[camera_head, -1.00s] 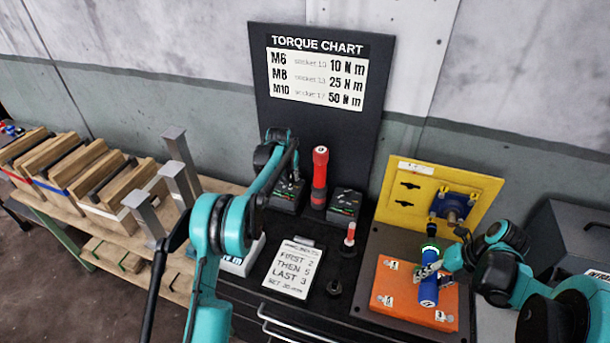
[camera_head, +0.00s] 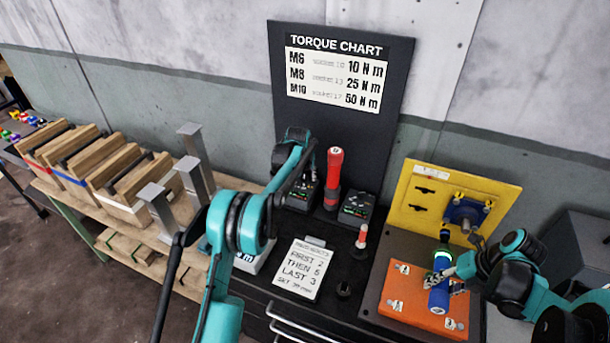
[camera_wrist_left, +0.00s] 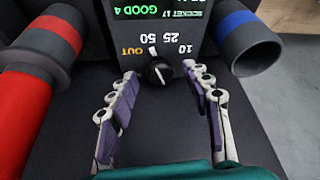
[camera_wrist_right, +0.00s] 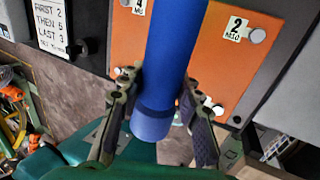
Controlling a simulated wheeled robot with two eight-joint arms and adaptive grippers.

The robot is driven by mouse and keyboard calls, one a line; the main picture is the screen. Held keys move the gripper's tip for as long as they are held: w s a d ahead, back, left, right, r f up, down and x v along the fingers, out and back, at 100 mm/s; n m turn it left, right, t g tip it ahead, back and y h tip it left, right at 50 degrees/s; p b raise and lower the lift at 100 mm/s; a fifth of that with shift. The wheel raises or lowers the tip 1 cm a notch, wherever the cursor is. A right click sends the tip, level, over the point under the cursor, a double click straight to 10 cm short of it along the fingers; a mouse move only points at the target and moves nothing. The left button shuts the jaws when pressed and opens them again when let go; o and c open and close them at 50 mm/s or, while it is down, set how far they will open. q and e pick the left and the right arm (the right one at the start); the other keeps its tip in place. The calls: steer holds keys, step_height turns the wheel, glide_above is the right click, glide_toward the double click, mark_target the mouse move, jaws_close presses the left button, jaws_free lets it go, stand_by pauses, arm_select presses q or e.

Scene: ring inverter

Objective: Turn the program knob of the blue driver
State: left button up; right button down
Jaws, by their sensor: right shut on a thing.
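The blue driver (camera_head: 440,290) stands roughly upright over the orange plate (camera_head: 398,298), with a green ring near its top. My right gripper (camera_head: 446,278) is shut around its body; the right wrist view shows the blue driver (camera_wrist_right: 172,55) between both fingers (camera_wrist_right: 166,85). A black knob (camera_wrist_left: 158,71) with a pale pointer sits on a dock panel (camera_wrist_left: 195,30) marked OUT, 10, 25 and 50, upside down in the left wrist view. My left gripper (camera_wrist_left: 160,78) is open, its fingertips either side of the knob. Contact is unclear.
A red driver (camera_head: 333,170) stands right of the left dock; a second dock (camera_head: 357,207) is beyond it. A blue-banded holder (camera_wrist_left: 248,45) is beside the knob panel.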

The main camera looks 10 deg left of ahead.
arm_select(q)
steer(key=shift+r, duration=0.1)
steer(key=v, duration=1.1)
steer(key=shift+s+r, duration=0.25)
steer(key=shift+r, duration=0.1)
steer(key=shift+f, duration=0.1)
